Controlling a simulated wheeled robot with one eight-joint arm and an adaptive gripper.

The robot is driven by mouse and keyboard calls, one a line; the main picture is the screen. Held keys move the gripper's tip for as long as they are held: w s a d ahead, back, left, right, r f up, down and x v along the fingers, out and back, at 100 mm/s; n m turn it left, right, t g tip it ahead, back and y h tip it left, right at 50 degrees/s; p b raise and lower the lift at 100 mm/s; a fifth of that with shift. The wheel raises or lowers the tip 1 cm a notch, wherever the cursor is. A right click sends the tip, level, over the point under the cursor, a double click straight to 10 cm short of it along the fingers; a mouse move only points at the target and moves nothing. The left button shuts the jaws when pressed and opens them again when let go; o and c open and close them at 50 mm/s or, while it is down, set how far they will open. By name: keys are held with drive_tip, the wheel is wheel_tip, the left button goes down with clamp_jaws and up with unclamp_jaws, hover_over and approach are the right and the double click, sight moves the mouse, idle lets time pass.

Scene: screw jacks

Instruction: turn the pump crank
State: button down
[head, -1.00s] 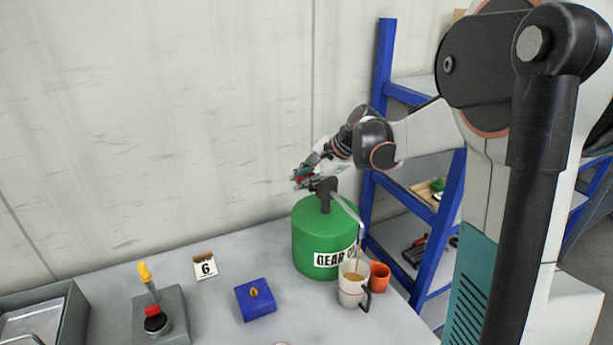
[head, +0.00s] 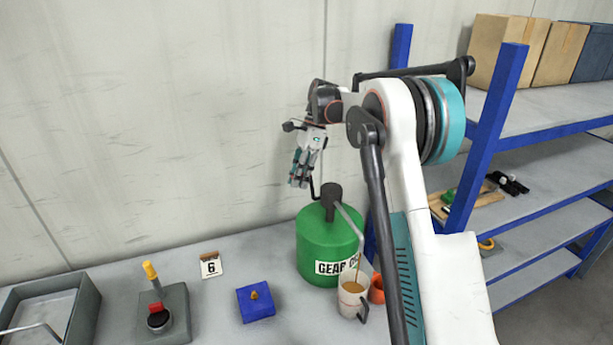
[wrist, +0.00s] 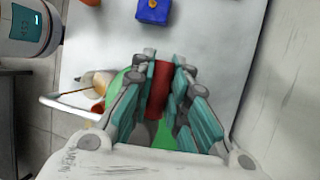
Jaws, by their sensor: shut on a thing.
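The green drum (head: 322,243) with a "GEAR" label stands on the bench, with a dark pump head (head: 331,193) on top. A grey spout (head: 350,222) slopes down to the right. A thin brown stream runs from it into a white mug (head: 346,301), which holds brown liquid. The dark crank arm (head: 312,188) rises on the left of the pump head. My gripper (head: 299,178) is above and left of the drum, fingers pointing down. In the wrist view it is shut on the red crank handle (wrist: 160,88); in the head view the fingers hide that handle.
An orange cup (head: 377,289) stands beside the mug. A blue block (head: 256,304), a number 6 card (head: 211,266), a yellow-handled lever box (head: 176,318) and a grey tray (head: 82,311) are further left. Blue shelving (head: 487,135) stands at the right.

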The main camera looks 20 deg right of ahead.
drive_tip(key=shift+w+f+g, duration=0.3)
drive_tip(key=shift+w+g, duration=0.15)
drive_tip(key=shift+g, duration=0.25)
drive_tip(key=c, duration=1.5)
unclamp_jaws()
drive_tip(key=shift+c, duration=0.2)
drive_tip(key=v, duration=0.7)
drive_tip(key=shift+w+r, duration=0.15)
drive_tip(key=shift+w, duration=0.05)
